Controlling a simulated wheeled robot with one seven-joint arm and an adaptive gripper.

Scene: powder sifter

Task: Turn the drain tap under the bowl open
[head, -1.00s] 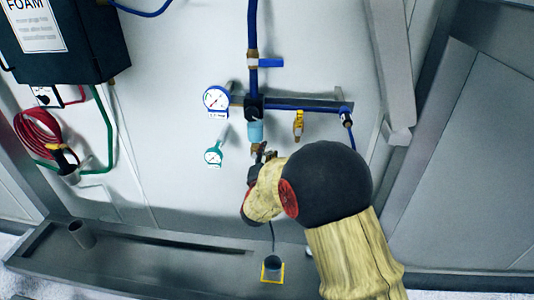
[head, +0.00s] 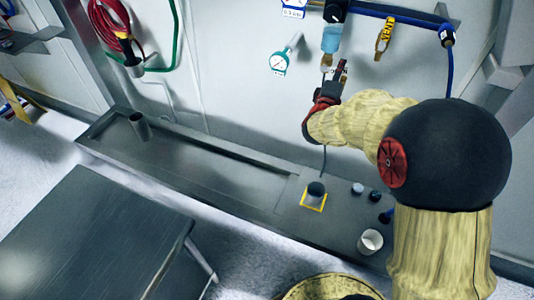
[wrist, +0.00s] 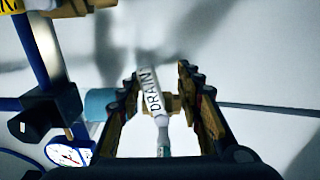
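The light blue bowl (head: 331,40) hangs below a black fitting on the wall pipework; its side also shows in the wrist view (wrist: 98,104). Under it is a small brass fitting (head: 327,62). The drain tap's white lever (wrist: 152,95), marked DRAIN, shows in the wrist view, lying between my fingers. My gripper (wrist: 158,72) is open, with gaps between the lever and both fingers. In the head view my gripper (head: 341,72) is just right of and below the brass fitting, and the lever cannot be made out.
A green-rimmed gauge (head: 279,62) is left of the bowl, and a yellow VENT tap (head: 384,38) is right of it. A dark table (head: 95,245) stands at front left.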

